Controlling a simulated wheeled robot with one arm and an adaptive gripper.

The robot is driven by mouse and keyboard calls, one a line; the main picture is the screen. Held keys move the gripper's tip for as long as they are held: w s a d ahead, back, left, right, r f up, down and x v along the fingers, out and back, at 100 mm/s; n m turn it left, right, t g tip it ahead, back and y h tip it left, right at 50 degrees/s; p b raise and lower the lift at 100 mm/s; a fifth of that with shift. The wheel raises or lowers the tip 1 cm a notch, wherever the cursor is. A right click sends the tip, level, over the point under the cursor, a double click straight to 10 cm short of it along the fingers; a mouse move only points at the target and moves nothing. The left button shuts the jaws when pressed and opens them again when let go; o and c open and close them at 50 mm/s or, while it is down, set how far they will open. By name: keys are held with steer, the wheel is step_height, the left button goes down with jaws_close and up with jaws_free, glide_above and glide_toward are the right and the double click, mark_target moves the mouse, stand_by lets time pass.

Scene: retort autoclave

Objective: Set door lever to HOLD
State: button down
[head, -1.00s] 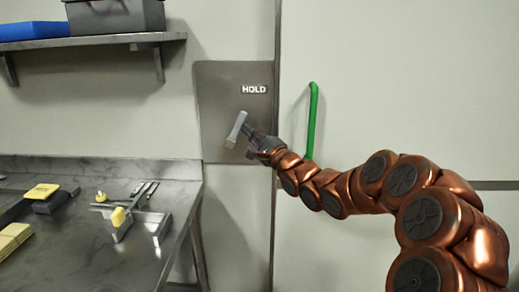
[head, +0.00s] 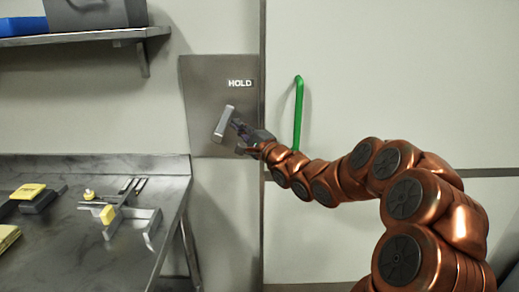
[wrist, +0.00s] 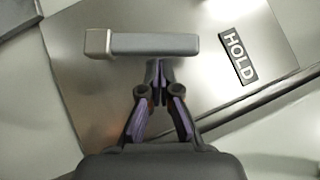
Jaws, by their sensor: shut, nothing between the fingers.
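The door lever (head: 224,124) is a grey bar on a metal plate (head: 205,80) on the wall. It stands tilted, its upper end leaning right, below and left of the HOLD label (head: 240,84). In the wrist view the lever (wrist: 155,44) lies across the top middle, with the HOLD label (wrist: 238,56) to its right. My gripper (head: 238,126) is at the lever's right side in the head view. In the wrist view my gripper (wrist: 158,66) is shut with its tips just below the bar's middle, nothing between them. I cannot tell whether the tips touch it.
A green door handle (head: 298,112) stands right of the plate, close above my arm. A metal table (head: 90,235) with yellow-topped items and tools is at lower left. A wall shelf (head: 85,38) holds a blue item and a grey bin.

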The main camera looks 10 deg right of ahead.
steer(key=w+d+f+v, duration=0.1)
steer(key=d+v, duration=0.1)
steer(key=v, duration=1)
steer(key=shift+p, duration=0.45)
steer(key=shift+w, duration=0.1)
